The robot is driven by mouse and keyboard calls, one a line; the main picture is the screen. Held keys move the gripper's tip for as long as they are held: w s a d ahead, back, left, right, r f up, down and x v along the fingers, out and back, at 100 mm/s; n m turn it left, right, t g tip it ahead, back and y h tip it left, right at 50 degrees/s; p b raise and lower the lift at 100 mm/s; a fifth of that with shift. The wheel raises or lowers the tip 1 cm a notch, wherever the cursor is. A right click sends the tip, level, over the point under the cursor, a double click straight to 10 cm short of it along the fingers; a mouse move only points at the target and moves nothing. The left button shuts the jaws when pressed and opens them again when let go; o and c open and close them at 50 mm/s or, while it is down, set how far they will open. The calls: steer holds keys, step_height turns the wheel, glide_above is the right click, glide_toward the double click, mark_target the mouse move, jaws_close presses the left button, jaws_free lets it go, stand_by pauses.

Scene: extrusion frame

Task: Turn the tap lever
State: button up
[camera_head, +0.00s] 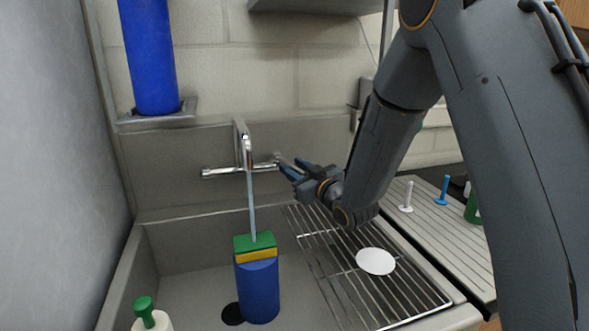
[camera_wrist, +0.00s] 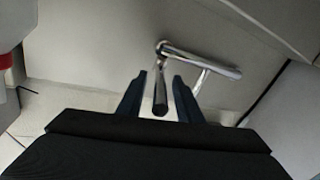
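The chrome tap (camera_head: 243,150) is on the grey back panel of the sink, with a tall spout and a horizontal crossbar. A thin bluish stream runs down from the spout onto the stacked sponge below. My gripper (camera_head: 288,166) is at the right end of the crossbar, by the tap lever, which it partly hides. More of the tap (camera_wrist: 207,64) extends to the right.
A green and yellow sponge (camera_head: 255,247) rests on a blue cylinder (camera_head: 258,290) in the sink. A wire rack (camera_head: 325,262) bears a white disc (camera_head: 375,261). A blue cylinder (camera_head: 150,60) stands on the left shelf. A green-topped dispenser (camera_head: 148,312) is at front left.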

steer(key=shift+s, duration=0.1)
steer(key=b+v, duration=0.2)
steer(key=v, duration=0.5)
steer(key=shift+s+d, duration=0.25)
steer(key=shift+s, duration=0.05)
